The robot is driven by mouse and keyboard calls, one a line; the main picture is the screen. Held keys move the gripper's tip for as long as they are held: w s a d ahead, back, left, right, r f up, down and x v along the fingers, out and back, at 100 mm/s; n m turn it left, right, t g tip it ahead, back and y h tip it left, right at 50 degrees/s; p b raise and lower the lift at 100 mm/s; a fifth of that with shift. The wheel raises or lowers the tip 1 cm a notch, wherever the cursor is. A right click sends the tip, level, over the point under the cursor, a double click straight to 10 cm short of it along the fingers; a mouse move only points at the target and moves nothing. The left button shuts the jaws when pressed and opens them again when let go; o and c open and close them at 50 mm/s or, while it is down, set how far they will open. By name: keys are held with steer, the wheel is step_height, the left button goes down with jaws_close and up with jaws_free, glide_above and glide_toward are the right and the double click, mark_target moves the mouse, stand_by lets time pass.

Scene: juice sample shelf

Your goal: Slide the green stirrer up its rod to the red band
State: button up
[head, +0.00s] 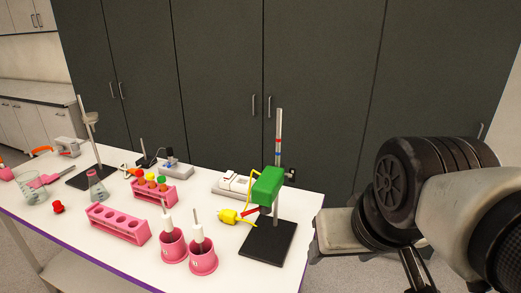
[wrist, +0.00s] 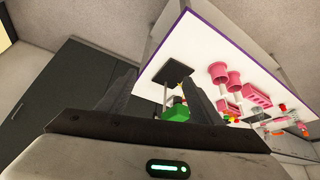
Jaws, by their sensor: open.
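The green stirrer (head: 267,186) is a green block on an upright metal rod (head: 279,122) that rises from a black base plate (head: 268,243) near the table's right end. A red band (head: 278,141) circles the rod above the stirrer, with a blue band below it. The stirrer (wrist: 176,112) also shows in the wrist view, beyond and between the fingers, partly hidden by the gripper body. My gripper (wrist: 158,78) is open and empty, apart from the stirrer. In the head view my arm is to the right of the stand.
Left of the stand are a yellow plug and cord (head: 229,216), two pink cups (head: 203,259) with white-handled tools, and pink racks (head: 118,225). A second stand (head: 92,178) and glassware are farther left. A white device (head: 232,184) sits behind. Dark cabinets (head: 220,80) stand behind the table.

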steer(key=shift+o, duration=0.8)
step_height(320, 180, up, 6)
steer(key=m+g+h+b, duration=0.2)
steer(key=m+b, duration=0.2)
glide_above(269, 178)
steer(key=s+a, duration=0.3)
steer(key=s, duration=0.2)
steer(key=shift+m+t, duration=0.3)
steer(key=x, duration=1.6)
steer(key=shift+d+f, duration=0.2)
steer(key=shift+f, duration=0.2)
